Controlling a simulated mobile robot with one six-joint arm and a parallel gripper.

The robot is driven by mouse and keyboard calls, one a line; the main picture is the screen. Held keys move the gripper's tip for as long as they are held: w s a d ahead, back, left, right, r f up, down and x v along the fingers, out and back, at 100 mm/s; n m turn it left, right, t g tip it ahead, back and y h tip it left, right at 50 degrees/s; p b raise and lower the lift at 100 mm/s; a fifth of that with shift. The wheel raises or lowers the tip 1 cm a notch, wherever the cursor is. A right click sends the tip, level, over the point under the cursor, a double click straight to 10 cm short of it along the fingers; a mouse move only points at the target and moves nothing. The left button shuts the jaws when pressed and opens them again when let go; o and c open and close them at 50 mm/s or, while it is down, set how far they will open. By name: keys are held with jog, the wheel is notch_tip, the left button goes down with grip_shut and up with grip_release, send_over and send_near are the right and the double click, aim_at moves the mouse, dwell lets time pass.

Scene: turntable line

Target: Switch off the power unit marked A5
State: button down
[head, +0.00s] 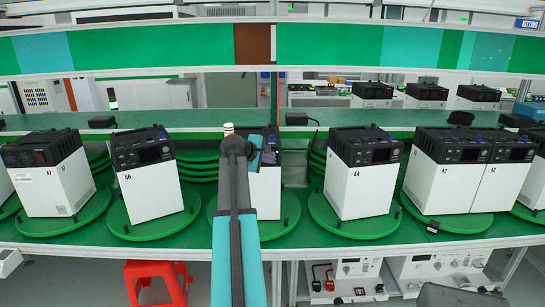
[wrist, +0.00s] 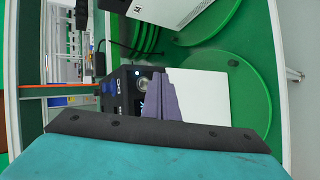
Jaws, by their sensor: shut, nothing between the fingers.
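A white power unit with a black top panel (head: 268,190) stands on a green turntable in the middle of the head view, largely behind my arm; its marking is hidden. The units on either side look marked A6 (head: 147,180) and A4 (head: 361,178). My gripper (head: 268,156) is at the upper front of the middle unit. In the wrist view my shut, empty fingers (wrist: 160,82) lie in front of that unit's black panel (wrist: 120,92), which has a small light and a round knob. I cannot tell whether they touch it.
Other units, including ones that look marked A3 (head: 446,175) and A2 (head: 502,178), stand along the curved green bench. A green overhead band (head: 150,45) spans above. A red stool (head: 157,280) is below the bench. Small black boxes (head: 296,118) sit on the shelf behind.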

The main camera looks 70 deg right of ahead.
jog(key=shift+w+d, duration=0.3)
jog(key=shift+d, duration=0.4)
jog(key=shift+d, duration=0.1)
dwell(1.6)
jog(key=shift+w+d, duration=0.1)
jog(key=shift+d, duration=0.2)
jog(key=shift+w+d, duration=0.15)
jog(key=shift+d, duration=0.2)
dwell(0.9)
jog(key=shift+a, duration=0.15)
dwell(0.3)
jog(key=shift+s+a, duration=0.3)
jog(key=shift+a, duration=0.3)
jog(key=a, duration=0.1)
jog(key=s+a+p, duration=0.1)
jog(key=a, duration=0.2)
jog(key=shift+s+a, duration=0.35)
jog(key=shift+s, duration=0.05)
dwell(0.4)
